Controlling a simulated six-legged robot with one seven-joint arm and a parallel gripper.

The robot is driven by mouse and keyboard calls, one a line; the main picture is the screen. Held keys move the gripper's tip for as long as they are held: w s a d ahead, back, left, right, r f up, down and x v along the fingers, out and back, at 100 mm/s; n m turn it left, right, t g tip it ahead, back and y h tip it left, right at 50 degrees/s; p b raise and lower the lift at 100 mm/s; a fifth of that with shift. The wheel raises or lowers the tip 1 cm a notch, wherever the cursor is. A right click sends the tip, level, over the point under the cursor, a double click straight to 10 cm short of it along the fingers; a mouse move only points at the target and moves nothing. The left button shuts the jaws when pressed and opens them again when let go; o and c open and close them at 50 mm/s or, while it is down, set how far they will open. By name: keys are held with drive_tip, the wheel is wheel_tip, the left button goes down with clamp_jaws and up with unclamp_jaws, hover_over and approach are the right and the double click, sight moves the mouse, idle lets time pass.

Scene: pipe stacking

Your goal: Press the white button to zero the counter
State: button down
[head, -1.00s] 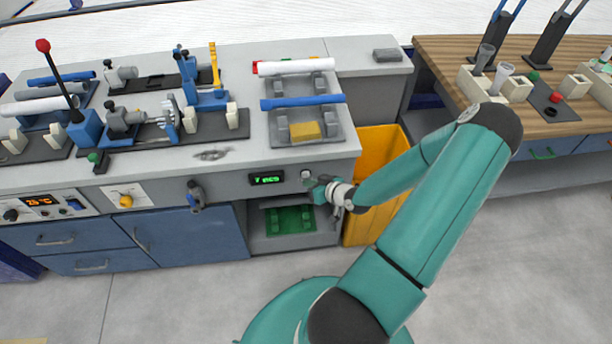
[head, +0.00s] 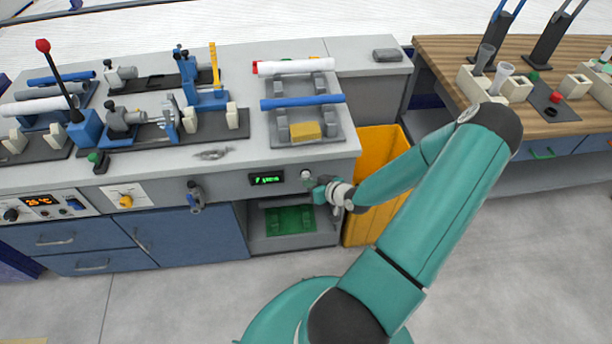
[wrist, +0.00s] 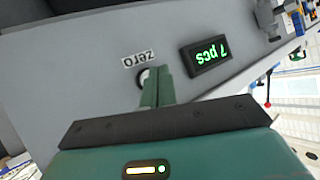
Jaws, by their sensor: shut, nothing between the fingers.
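The white button (head: 305,174) is on the front panel of the grey bench, to the right of the counter display (head: 267,180). In the wrist view the button (wrist: 143,78) is partly hidden behind my fingertips, under a label reading "zero".
A yellow bin (head: 372,211) stands just right of and below my gripper. An open bay with a green tray (head: 290,220) is below the display. A valve handle (head: 195,196) sticks out of the panel at left. The floor in front is clear.

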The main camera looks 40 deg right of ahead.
drive_tip(key=shift+w+d, duration=0.25)
drive_tip(key=shift+w, duration=0.1)
drive_tip(key=shift+w+d, duration=0.2)
drive_tip(key=shift+w, duration=0.15)
idle(0.8)
drive_tip(key=shift+s+a, duration=0.45)
drive_tip(key=shift+s, duration=0.25)
drive_tip(key=s+a, duration=0.2)
drive_tip(key=s, duration=0.2)
drive_tip(key=shift+s+a, duration=0.1)
drive_tip(key=shift+a, duration=0.3)
idle(1.0)
